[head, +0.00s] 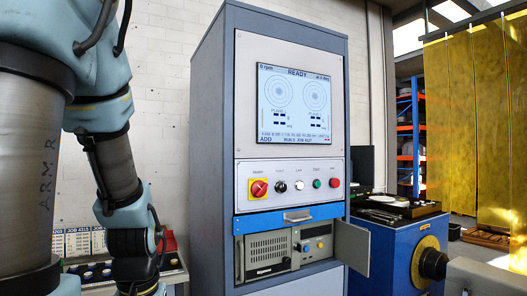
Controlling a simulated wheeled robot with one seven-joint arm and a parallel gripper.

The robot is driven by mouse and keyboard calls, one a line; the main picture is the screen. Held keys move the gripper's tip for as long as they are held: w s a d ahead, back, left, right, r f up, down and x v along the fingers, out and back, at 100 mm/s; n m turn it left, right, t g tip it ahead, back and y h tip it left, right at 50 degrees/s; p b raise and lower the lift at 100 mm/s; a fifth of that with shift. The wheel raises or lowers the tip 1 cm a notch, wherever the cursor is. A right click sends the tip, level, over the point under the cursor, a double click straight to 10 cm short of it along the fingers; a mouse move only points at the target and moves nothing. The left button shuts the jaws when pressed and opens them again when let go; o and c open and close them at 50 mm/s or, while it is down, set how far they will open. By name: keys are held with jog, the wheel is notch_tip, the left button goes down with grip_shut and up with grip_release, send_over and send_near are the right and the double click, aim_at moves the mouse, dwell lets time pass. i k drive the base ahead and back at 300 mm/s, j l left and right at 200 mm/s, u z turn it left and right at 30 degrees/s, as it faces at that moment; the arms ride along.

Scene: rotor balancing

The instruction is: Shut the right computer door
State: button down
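The right computer door (356,247) is a small grey panel at the lower right of the tall control cabinet (211,170). It stands open, swung out to the right of the compartment. Inside the open compartment sit a beige computer unit (267,255) and a second unit with a small display (313,243). A narrow pale strip at the compartment's left edge may be the left door seen edge-on; I cannot tell. My arm hangs down at the left of the view, left of the cabinet and apart from the door. My gripper is out of view below the frame.
A blue pull-front (298,216) with a handle lies above the compartment, under the button panel (292,183) and the screen (293,94). A blue machine (391,250) with a dark round hub (433,264) stands right behind the open door.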

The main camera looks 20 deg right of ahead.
aim_at(352, 243)
jog(key=i+l, duration=0.1)
jog(key=l, duration=1.1)
jog(key=i+l+u, duration=0.1)
jog(key=l, duration=1.05)
jog(key=i+l, duration=0.1)
jog(key=l, duration=1.1)
